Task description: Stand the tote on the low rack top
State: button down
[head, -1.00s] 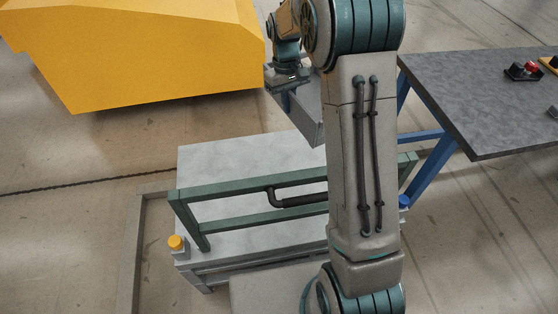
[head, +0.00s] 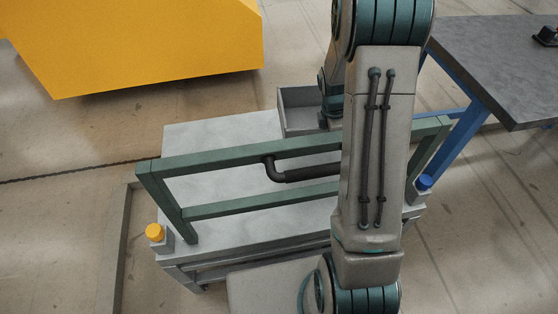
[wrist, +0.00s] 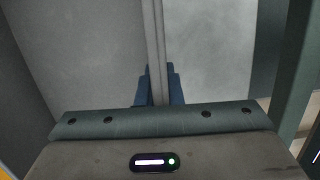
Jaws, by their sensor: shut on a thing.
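The tote (head: 298,97) is a grey open-topped box in the head view, partly hidden by my arm. It appears over the far edge of the low rack top (head: 215,140), a pale grey surface; I cannot tell whether it touches. In the wrist view, the blue fingers of my gripper (wrist: 158,88) are shut on the tote's thin wall (wrist: 155,35), one on each side. In the head view, the fingertips are hidden behind my arm.
A green rail frame (head: 215,154) with a black handle (head: 285,174) stands along the rack's near side, with a yellow knob (head: 155,232) and a blue knob (head: 424,182) at the ends. A grey table (head: 500,70) is at right. A yellow block (head: 140,45) is back left.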

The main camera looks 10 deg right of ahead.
jog(key=shift+n, duration=0.5)
jog(key=s+a+f+b, duration=0.1)
jog(key=a+f, duration=0.2)
jog(key=f, duration=0.1)
jog(key=s+a+f+b, duration=0.1)
jog(key=a+f+b, duration=0.1)
jog(key=a+f, duration=0.2)
jog(key=s+a+f+b, duration=0.1)
jog(key=a+f, duration=0.2)
jog(key=f, duration=0.1)
jog(key=shift+s+a+f, duration=0.2)
jog(key=shift+a+f, duration=0.05)
jog(key=shift+a, duration=0.15)
jog(key=c, duration=2)
grip_release()
jog(key=shift+f+b, duration=0.15)
jog(key=shift+b, duration=0.15)
jog(key=o, duration=0.4)
